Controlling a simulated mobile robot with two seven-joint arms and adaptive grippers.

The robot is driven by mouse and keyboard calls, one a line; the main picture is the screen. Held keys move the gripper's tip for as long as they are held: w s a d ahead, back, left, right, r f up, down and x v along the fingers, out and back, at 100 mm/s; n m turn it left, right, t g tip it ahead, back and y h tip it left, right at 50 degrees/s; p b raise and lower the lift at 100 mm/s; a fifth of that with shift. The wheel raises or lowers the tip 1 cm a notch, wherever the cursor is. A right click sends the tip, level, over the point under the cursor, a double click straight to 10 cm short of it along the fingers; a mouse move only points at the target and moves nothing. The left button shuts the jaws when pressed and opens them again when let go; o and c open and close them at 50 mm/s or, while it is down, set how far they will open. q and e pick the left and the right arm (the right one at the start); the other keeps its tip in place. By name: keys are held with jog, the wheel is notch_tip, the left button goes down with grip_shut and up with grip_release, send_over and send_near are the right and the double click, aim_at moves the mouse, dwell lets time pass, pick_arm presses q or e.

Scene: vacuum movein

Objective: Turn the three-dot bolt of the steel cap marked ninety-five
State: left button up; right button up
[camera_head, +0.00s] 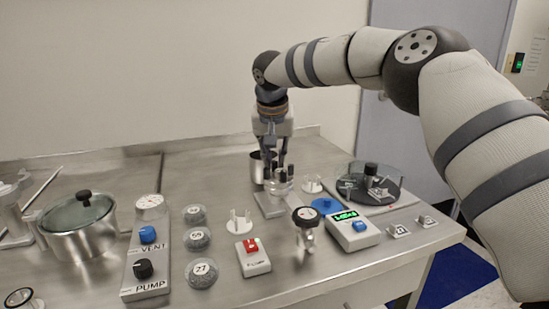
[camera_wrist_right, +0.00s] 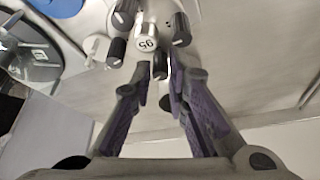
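The steel cap marked 95 (camera_wrist_right: 146,43) is at the top of the right wrist view, with several black bolts around it. In the head view the cap (camera_head: 279,188) sits below my right gripper, partly covered by it. My right gripper (camera_wrist_right: 160,76) has its purple-padded fingers apart. One black bolt (camera_wrist_right: 160,66) lies between or just beyond the fingertips; I see no clear contact. Other bolts stand at the cap's left (camera_wrist_right: 116,52) and right (camera_wrist_right: 181,29). The dots on the bolts are too small to read. My left gripper is not in view.
A metal cup (camera_head: 257,167) stands behind the cap. A pressure gauge (camera_head: 305,216), a blue disc (camera_head: 325,205), a green-display box (camera_head: 352,232) and a dark round tray (camera_head: 385,191) are close by. A pot (camera_head: 80,226) and a VENT/PUMP panel (camera_head: 147,260) stand left.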

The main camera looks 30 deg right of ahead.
grip_shut()
jog(key=m, duration=0.3)
jog(key=shift+w+a+f+g+h+b, duration=0.1)
jog(key=shift+f+g+h+b, duration=0.1)
jog(key=shift+g+h+b, duration=0.15)
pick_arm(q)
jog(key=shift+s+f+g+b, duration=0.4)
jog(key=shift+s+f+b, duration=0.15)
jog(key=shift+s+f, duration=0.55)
pick_arm(e)
jog(key=shift+m+g+h, duration=0.25)
jog(key=shift+m+g, duration=0.3)
jog(key=shift+m, duration=0.85)
jog(key=shift+r, duration=0.15)
jog(key=shift+o, duration=1.9)
grip_release()
jog(key=shift+r, duration=0.1)
